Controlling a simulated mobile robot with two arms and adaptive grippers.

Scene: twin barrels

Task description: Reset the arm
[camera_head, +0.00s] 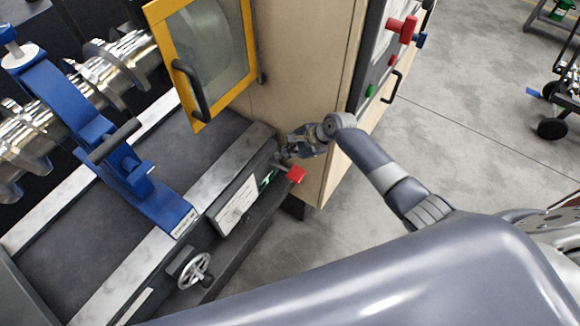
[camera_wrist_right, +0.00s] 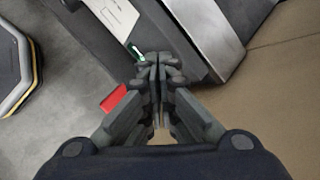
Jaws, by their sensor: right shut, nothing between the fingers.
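My right gripper (camera_head: 289,150) is near the front corner of the machine bed, just above and beside a red knob (camera_head: 296,174) and a small green part (camera_head: 266,181). In the right wrist view the gripper (camera_wrist_right: 158,62) has its fingers together with nothing between them. The red part (camera_wrist_right: 113,98) shows left of the fingers and the green part (camera_wrist_right: 137,53) lies at the fingertips; whether they touch cannot be told. My right arm (camera_head: 385,170) reaches in from the right. My left gripper is not in view.
A machine bed (camera_head: 135,262) with a blue clamp frame (camera_head: 160,205) and shiny shaft (camera_head: 115,65) fills the left. A yellow-framed door (camera_head: 172,40) and beige cabinet (camera_head: 300,80) stand behind the gripper. A handwheel (camera_head: 195,271) juts out in front.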

